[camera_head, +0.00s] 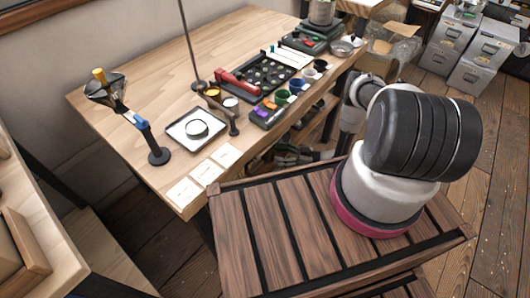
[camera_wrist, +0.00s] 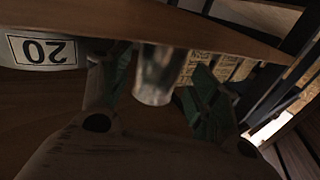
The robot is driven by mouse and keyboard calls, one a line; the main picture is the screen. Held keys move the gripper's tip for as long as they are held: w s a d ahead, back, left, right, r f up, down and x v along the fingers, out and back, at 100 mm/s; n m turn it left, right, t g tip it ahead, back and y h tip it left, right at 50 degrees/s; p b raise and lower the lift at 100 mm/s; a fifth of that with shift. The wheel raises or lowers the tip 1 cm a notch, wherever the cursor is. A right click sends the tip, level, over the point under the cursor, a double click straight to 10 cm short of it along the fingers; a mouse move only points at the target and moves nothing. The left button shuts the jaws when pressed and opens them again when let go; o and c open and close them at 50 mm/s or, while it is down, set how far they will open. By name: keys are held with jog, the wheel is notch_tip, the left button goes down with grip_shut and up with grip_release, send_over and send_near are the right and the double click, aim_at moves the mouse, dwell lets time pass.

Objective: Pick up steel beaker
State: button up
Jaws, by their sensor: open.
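A shiny, grey, cylindrical vessel, which looks like the steel beaker (camera_wrist: 156,82), is in the middle of the wrist view. It lies between the two spread fingers of my gripper (camera_wrist: 157,90), with a gap visible on at least the right side. My gripper is open. Whether either finger touches the beaker I cannot tell. In the head view my gripper (camera_head: 290,156) is low beside the table's near edge, partly hidden by it. I cannot make out the beaker in the head view.
The wooden table (camera_head: 150,60) carries a tray, cups, a stand and cards. In the wrist view a brown board edge (camera_wrist: 190,25) crosses above the beaker. A white label reading 20 (camera_wrist: 42,50) is at left, and pale labelled blocks (camera_wrist: 228,68) stand at right.

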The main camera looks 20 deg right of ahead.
aim_at(269, 152)
jog(key=x, duration=0.4)
jog(key=shift+a+r, duration=0.15)
jog(key=shift+r, duration=0.05)
jog(key=shift+w+a, duration=0.25)
jog(key=shift+a, duration=0.25)
jog(key=c, duration=0.8)
